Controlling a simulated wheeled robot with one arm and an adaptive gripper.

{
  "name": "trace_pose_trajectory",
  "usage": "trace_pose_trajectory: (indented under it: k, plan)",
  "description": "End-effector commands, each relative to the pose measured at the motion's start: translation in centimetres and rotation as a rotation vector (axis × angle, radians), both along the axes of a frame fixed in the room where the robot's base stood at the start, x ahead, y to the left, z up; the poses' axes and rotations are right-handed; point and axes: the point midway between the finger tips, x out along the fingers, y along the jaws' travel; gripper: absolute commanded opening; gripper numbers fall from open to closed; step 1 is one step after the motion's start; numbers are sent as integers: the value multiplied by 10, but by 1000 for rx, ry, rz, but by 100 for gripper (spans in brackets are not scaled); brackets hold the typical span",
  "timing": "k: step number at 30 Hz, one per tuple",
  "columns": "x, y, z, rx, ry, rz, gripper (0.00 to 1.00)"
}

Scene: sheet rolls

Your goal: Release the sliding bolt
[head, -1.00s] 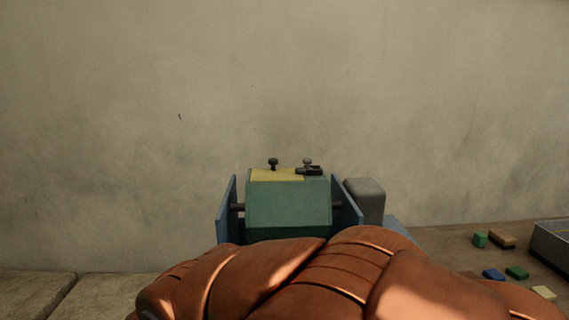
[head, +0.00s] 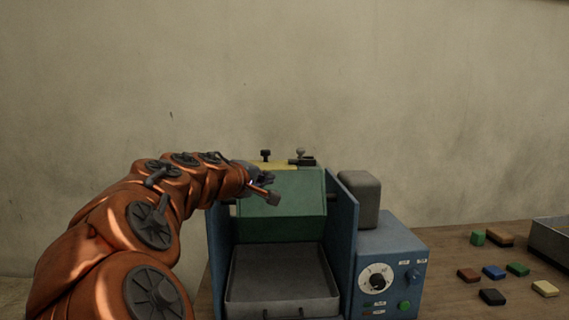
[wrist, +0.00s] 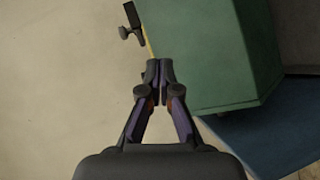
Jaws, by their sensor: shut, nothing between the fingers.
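The sliding bolt (head: 306,162) is a small dark bar with a grey knob, on top of the green drum (head: 282,203) at its right side. A yellow lid (head: 276,167) with a second dark knob (head: 266,154) lies to its left. My gripper (head: 272,197) is in front of the drum's upper left face, shut and empty, apart from the bolt. In the wrist view my gripper's fingertips (wrist: 158,70) meet beside the edge of the green drum (wrist: 215,50). A dark bar with a knob (wrist: 130,22) shows beyond them; I cannot tell surely that it is the bolt.
The drum hangs between blue side plates (head: 343,235) above a grey tray (head: 280,285). A control box (head: 392,262) with a dial and a grey block (head: 359,198) stand at right. Several coloured blocks (head: 493,272) and a metal tray (head: 551,242) lie on the wooden table (head: 448,285).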

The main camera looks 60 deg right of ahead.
Motion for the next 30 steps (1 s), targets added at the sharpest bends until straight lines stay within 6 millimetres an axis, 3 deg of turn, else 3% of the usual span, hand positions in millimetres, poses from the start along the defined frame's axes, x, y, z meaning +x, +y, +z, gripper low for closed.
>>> trace_pose_trajectory:
  k: [3, 10, 23, 30]
  plan:
    - [24, -22, 15, -130, 79, 31, 0]
    - [55, -39, 29, -251, 175, 81, 0]
    - [59, -41, 32, -266, 187, 89, 0]
    - [62, -59, 33, -265, 187, 87, 0]
